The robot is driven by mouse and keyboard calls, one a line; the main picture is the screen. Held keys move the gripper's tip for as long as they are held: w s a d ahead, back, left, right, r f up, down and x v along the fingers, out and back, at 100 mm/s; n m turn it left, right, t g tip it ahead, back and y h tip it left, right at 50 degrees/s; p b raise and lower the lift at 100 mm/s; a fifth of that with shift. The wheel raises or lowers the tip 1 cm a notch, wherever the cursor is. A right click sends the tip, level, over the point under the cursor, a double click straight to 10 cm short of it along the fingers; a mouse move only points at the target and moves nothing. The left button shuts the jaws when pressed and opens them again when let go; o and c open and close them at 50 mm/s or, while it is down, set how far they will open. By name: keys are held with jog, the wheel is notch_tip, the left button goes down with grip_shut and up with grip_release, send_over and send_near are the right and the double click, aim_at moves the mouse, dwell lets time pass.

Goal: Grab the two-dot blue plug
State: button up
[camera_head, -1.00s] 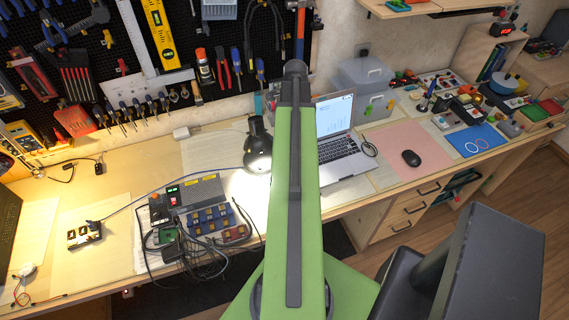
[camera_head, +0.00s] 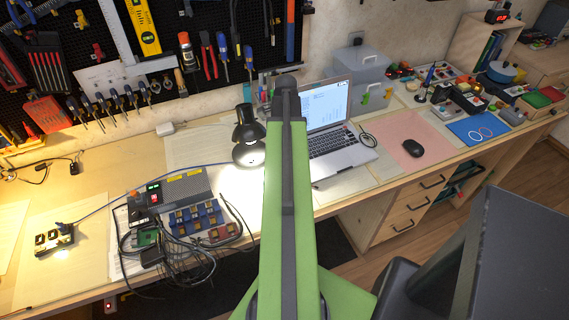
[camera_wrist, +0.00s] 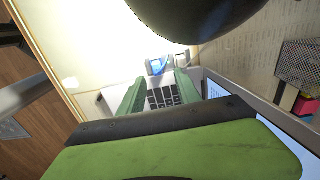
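My gripper (camera_wrist: 159,77) shows in the wrist view with its two green fingers apart and nothing seen held between them. A small blue and whitish thing (camera_wrist: 157,65) lies beyond the fingertips, near the dark lamp head. I cannot tell whether it is the two-dot blue plug; no dots can be made out. In the head view, my green arm hides the gripper and part of the bench behind it. A blue rack (camera_head: 196,217) with small blocks stands on the bench left of my arm. No two-dot plug can be made out there.
The desk lamp (camera_head: 249,150) stands just left of my arm, and its head fills the top of the wrist view (camera_wrist: 195,15). The open laptop (camera_head: 338,150) is just right of my arm. Cables (camera_head: 165,255) lie tangled at the bench's front. A pink mat (camera_head: 390,145) holds a mouse.

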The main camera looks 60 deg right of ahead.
jog(key=f+b, duration=0.4)
jog(key=f, duration=0.1)
jog(key=shift+s, duration=0.2)
jog(key=shift+r, duration=0.15)
grip_shut()
